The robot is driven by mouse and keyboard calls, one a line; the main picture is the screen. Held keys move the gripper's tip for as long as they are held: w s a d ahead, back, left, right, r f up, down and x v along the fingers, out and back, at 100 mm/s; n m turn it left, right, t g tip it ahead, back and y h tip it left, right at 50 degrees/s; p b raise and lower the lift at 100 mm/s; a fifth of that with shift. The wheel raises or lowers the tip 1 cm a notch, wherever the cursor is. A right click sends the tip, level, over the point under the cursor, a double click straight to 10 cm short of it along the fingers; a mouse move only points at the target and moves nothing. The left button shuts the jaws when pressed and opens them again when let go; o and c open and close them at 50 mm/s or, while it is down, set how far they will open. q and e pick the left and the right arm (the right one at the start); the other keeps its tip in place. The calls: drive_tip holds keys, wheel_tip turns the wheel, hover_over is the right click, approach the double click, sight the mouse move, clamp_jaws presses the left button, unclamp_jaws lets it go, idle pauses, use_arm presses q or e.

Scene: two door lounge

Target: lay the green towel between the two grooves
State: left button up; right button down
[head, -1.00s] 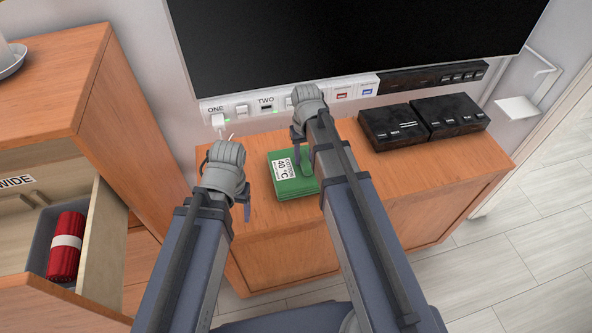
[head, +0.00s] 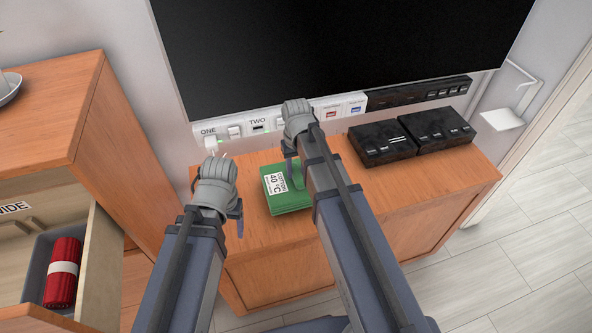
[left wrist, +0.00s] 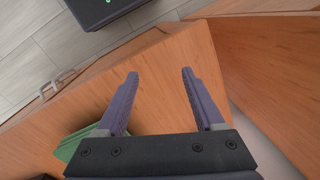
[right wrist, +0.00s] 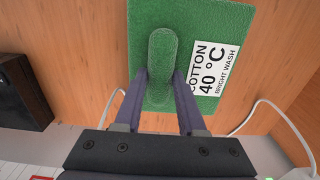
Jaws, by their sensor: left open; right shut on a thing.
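The green towel (head: 292,203) lies folded on the low wooden cabinet under the screen. Its white label reads cotton 40 °C. My right gripper (head: 294,170) is shut on a raised green ridge on top of the towel; the right wrist view shows this ridge between the fingers (right wrist: 160,75). The towel looks to be resting on the cabinet top. My left gripper (head: 238,217) is open and empty, left of the towel; the left wrist view shows its spread fingers (left wrist: 160,85) and a green towel edge (left wrist: 72,143). I cannot make out the two grooves.
An open drawer (head: 103,262) at the left holds a grey bin (head: 38,270) with a red rolled towel (head: 63,272). Two black boxes (head: 382,150) (head: 438,124) stand on the cabinet's right. A white socket strip (head: 235,131) with a cable runs behind.

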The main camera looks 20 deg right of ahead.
wheel_tip(320, 180, up, 8)
drive_tip(key=p, duration=0.6)
drive_tip(key=shift+p, duration=0.4)
drive_tip(key=shift+f, duration=0.15)
